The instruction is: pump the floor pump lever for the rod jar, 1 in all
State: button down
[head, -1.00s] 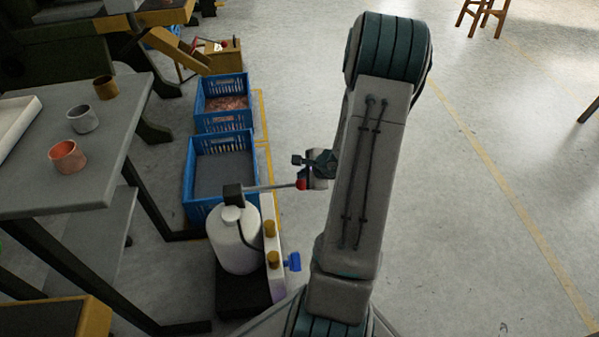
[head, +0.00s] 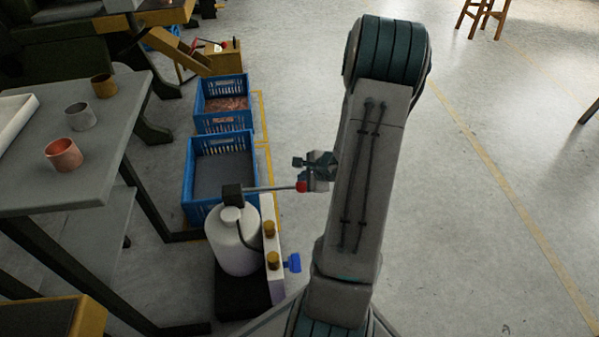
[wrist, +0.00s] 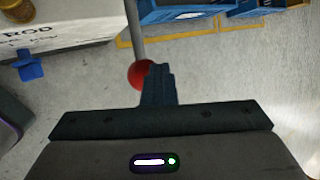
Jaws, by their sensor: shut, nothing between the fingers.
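The pump lever (head: 270,189) is a thin grey rod. It runs right from a black block above the white rod jar (head: 233,255) and ends in a red ball (head: 302,187). In the wrist view, the lever (wrist: 136,30) comes down from the top to the red ball (wrist: 138,75). My gripper (head: 320,165) is beside the ball in the head view, partly hidden by my arm. In the wrist view, my gripper (wrist: 158,75) is shut and empty, with its fingers overlapping the ball's right side. I cannot tell whether they touch it.
A white panel (wrist: 70,28) reading "ROD", with brass knobs and a blue piece, stands beside the jar. Two blue crates (head: 187,185) are behind the jar. A grey table (head: 95,165) with cups is at the left.

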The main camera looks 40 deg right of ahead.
jog(key=shift+s+d+f+b, duration=0.1)
jog(key=shift+d+f+b, duration=0.05)
jog(key=shift+f+b, duration=0.5)
dwell(0.5)
dwell(0.5)
jog(key=shift+w+a+r+p, duration=0.1)
jog(key=shift+a+r+p, duration=0.1)
jog(key=shift+r+p, duration=0.75)
jog(key=shift+w+a+r+p, duration=0.15)
jog(key=shift+r+p, duration=0.3)
jog(key=shift+r, duration=0.85)
jog(key=shift+a+r+p, duration=0.15)
jog(key=shift+r+p, duration=0.65)
jog(key=shift+r, duration=0.55)
jog(key=shift+r, duration=0.1)
jog(key=shift+w+a+r+p, duration=0.1)
jog(key=shift+a+r+p, duration=0.1)
jog(key=shift+r+p, duration=0.8)
jog(key=shift+w+a+r+p, duration=0.15)
jog(key=shift+r+p, duration=0.45)
jog(key=shift+r, duration=0.75)
